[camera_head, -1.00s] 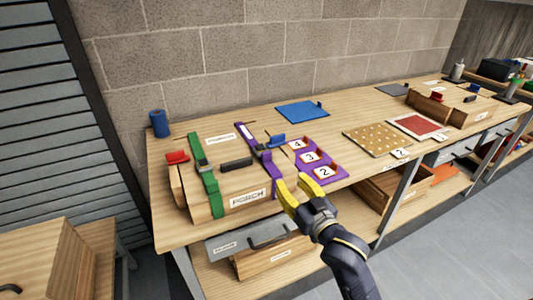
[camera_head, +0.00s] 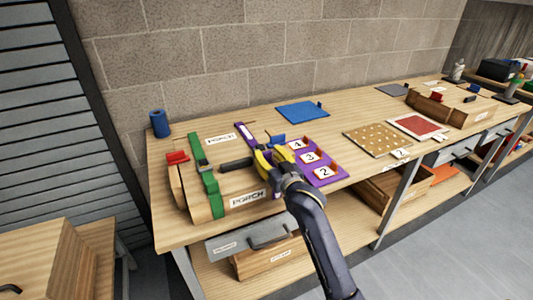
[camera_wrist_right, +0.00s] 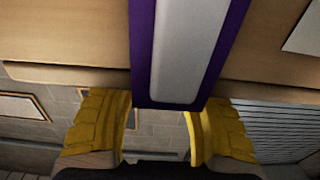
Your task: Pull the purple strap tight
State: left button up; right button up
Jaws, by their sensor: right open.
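The purple strap (camera_head: 251,141) runs over the right part of a wooden box (camera_head: 229,182) labelled PORCH. A blue buckle (camera_head: 277,141) shows beside it. My right gripper (camera_head: 268,157), with yellow fingers, is at the strap, hiding its front part. In the right wrist view the purple strap (camera_wrist_right: 143,60), with a pale grey strip down its middle, ends between the two open yellow fingers (camera_wrist_right: 163,125). My left gripper is not in view.
A green strap (camera_head: 208,178) with a red buckle (camera_head: 177,157) nearby crosses the box's left side. A black handle (camera_head: 236,164) lies between the straps. A numbered purple panel (camera_head: 330,174) is close right of my gripper. A blue panel (camera_head: 302,112) lies behind.

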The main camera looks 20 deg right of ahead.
jog(key=shift+w+a, duration=0.1)
jog(key=shift+w, duration=0.65)
grip_shut()
